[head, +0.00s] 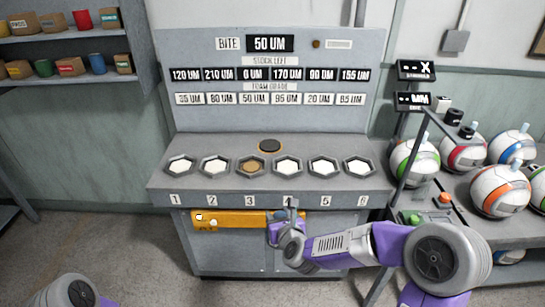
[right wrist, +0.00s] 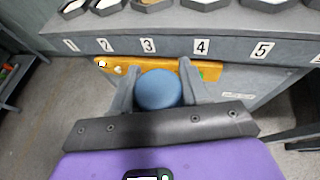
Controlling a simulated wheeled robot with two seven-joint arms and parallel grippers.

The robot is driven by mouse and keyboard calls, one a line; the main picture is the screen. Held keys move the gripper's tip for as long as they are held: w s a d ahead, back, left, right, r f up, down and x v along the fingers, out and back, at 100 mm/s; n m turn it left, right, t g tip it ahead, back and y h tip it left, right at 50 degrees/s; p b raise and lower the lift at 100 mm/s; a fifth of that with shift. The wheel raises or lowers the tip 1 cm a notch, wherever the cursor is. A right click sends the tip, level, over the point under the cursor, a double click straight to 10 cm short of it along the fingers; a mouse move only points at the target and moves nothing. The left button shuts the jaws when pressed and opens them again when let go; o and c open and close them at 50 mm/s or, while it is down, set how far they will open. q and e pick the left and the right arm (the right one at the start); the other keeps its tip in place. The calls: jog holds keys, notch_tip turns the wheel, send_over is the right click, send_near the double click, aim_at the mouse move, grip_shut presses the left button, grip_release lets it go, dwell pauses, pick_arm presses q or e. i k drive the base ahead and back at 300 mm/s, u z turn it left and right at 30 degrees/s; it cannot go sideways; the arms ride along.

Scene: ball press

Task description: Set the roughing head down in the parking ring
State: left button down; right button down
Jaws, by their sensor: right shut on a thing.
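My right gripper (head: 284,214) is at the front edge of the bench, below the numbers 3 and 4. In the right wrist view its fingers (right wrist: 160,70) are shut on a blue round-topped piece (right wrist: 158,91), which looks like the roughing head. The piece's underside is hidden. A dark round disc with a tan rim (head: 270,146) lies on the bench top behind the hexagonal cups; it may be the parking ring, but I cannot tell for sure. My left gripper is out of view; only part of that arm shows at the lower left.
Numbered hexagonal cups line the bench (head: 225,183); cup 3 (head: 249,168) holds tan material, the others white. A yellow bar (head: 230,221) runs under the front edge. A rack of balls (head: 500,190) stands right. A sign panel (head: 190,52) rises behind.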

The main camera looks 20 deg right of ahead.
aim_at(270, 144)
jog(key=z, duration=0.05)
jog(key=k, duration=0.4)
jog(key=u, duration=0.75)
jog(key=i, duration=0.95)
jog(key=z, duration=0.6)
